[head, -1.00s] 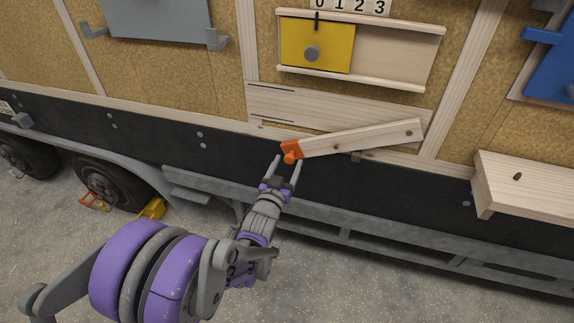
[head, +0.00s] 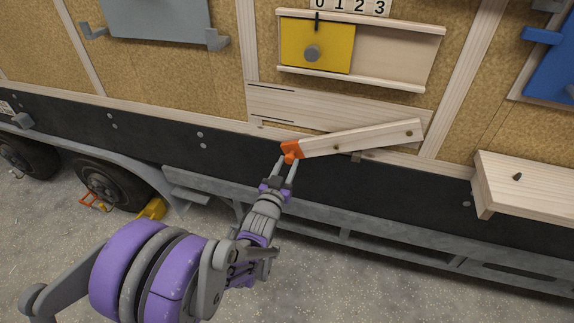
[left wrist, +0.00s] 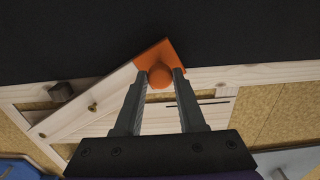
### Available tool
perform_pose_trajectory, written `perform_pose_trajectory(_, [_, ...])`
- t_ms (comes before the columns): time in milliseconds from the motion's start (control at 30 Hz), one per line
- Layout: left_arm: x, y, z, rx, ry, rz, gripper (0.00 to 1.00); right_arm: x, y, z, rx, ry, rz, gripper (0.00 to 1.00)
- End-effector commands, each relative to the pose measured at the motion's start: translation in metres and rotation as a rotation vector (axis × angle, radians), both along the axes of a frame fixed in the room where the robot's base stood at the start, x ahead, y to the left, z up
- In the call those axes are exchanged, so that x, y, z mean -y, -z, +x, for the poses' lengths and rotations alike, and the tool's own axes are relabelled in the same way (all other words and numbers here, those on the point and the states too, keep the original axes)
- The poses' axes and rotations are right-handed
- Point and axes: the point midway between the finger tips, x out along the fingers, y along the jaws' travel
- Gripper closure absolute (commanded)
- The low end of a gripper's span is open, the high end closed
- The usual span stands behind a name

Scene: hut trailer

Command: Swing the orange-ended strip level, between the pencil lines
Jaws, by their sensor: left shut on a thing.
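The wooden strip (head: 365,137) slants on the trailer wall in the head view. Its orange end (head: 291,149) hangs low at the left, and its other end is higher at the right. Two dark pencil lines (head: 271,88) show on the pale board (head: 330,109) above the orange end. My left gripper (head: 288,163) is shut on the round orange knob (left wrist: 161,76) of the strip's end; the left wrist view shows a fingertip on each side of it. My right gripper is not in view.
A yellow sliding panel (head: 300,45) with a grey knob sits in wooden rails above the board. A small block (head: 356,156) sits just under the strip. A wooden shelf (head: 520,185) juts out at the right.

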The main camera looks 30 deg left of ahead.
Motion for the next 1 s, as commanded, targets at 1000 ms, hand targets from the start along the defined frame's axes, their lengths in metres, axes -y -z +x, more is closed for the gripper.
perform_pose_trajectory(1000, [-0.003,-0.016,-0.001,-0.007,-0.001,0.034,1.0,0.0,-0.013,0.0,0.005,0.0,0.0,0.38])
